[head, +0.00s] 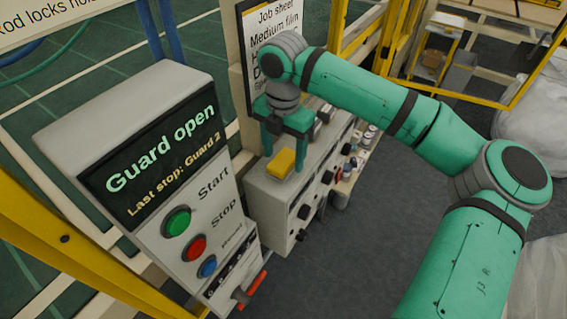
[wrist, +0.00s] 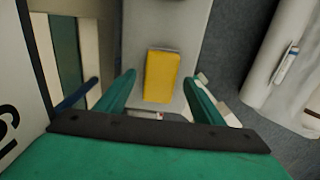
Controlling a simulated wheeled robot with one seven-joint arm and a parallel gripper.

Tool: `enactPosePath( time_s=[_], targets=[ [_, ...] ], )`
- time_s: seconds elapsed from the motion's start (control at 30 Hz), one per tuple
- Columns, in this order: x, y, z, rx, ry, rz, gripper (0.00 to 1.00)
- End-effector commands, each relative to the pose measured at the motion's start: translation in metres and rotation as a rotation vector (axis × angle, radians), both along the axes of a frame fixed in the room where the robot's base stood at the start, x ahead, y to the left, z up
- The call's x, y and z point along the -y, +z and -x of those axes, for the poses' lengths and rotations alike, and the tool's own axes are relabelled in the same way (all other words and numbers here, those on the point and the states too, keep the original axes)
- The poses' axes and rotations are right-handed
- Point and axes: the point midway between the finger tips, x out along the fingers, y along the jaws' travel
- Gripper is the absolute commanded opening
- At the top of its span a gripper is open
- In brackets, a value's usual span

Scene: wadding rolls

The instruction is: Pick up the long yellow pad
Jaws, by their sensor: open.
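The long yellow pad (head: 281,164) lies on top of a grey cabinet (head: 262,190) in the head view. In the wrist view the yellow pad (wrist: 161,76) shows near the middle, lengthwise up the picture. My gripper (head: 284,152) is at the pad, its green fingers pointing down from above. In the wrist view my gripper (wrist: 161,92) is open, one finger to the left of the pad and one to the right, with a gap on each side. I cannot tell exactly how high the fingertips are over the cabinet top.
A control panel (head: 150,170) reading "Guard open" stands to the left, with green, red and blue buttons. A job sheet (head: 272,40) hangs behind my gripper. Yellow guard frames (head: 362,38) stand behind. White wrapped rolls (head: 535,110) lie at right. Grey floor (head: 350,250) is open in front.

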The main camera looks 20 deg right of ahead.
Motion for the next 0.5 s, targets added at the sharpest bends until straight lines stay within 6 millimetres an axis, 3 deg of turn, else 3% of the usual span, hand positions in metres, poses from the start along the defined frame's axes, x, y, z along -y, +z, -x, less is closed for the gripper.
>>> enactPosePath(
  time_s=[0.27,0.43,0.5],
  targets=[
    [0.0003,-0.0023,0.0001,0.0,-0.001,0.0,0.59],
    [0.0003,-0.0022,0.0002,0.0,-0.001,0.0,0.19],
    [0.0002,-0.0021,0.0001,0.0,0.0,0.0,0.13]
  ],
)
